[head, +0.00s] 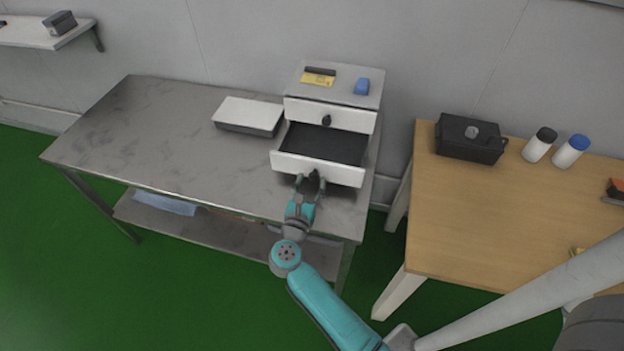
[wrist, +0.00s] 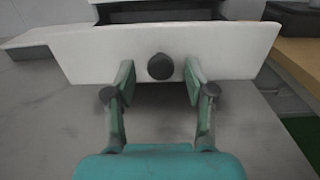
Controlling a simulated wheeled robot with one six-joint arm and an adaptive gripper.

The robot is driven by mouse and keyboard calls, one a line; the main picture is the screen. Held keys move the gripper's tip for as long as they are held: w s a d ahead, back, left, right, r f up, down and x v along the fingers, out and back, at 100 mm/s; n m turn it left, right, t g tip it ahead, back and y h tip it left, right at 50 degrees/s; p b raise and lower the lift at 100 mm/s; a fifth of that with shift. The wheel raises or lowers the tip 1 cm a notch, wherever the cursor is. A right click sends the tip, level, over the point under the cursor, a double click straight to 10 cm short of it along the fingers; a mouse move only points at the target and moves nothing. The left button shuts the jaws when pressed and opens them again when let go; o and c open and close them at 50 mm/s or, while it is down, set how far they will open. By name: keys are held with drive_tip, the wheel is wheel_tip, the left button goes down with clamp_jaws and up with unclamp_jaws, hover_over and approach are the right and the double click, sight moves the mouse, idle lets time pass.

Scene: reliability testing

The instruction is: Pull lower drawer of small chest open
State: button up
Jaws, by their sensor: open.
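The small chest (head: 350,98) stands on the grey metal table near its right end. Its lower drawer (head: 295,163) is pulled well out, and its dark, empty-looking inside shows. The upper drawer (head: 357,120) is shut and has a dark round knob. In the wrist view, the lower drawer's white front (wrist: 232,52) faces me, with its dark knob (wrist: 160,67) at the centre. My gripper (head: 311,180) is at this drawer front. In the wrist view my gripper (wrist: 160,82) is open, its fingers on either side of the knob with gaps between.
A white, shallow box (head: 245,127) lies left of the chest on the metal table (head: 130,130). A yellow item and a blue item (head: 362,86) lie on the chest. A wooden table (head: 470,220) with a black box (head: 462,148) and two bottles stands to the right.

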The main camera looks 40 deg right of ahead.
drive_tip(key=v, duration=1)
drive_tip(key=shift+s+a, duration=0.1)
drive_tip(key=shift+s, duration=0.1)
drive_tip(key=s+d+r+n+t+y, duration=0.1)
drive_tip(key=s+r+n+t+y, duration=0.2)
drive_tip(key=s+n, duration=0.55)
drive_tip(key=s+r+n+t+y, duration=0.1)
drive_tip(key=s+r+n+t, duration=0.2)
drive_tip(key=s+n+t, duration=0.55)
drive_tip(key=s+a+n+g+y, duration=0.3)
drive_tip(key=s+n, duration=0.5)
drive_tip(key=n, duration=0.6)
drive_tip(key=s+a+n+g+y, duration=0.3)
drive_tip(key=s+n+y, duration=0.4)
drive_tip(key=n, duration=0.8)
drive_tip(key=shift+s+a+r+g, duration=0.3)
drive_tip(key=shift+s+a+g, duration=0.05)
drive_tip(key=shift+s+g, duration=0.5)
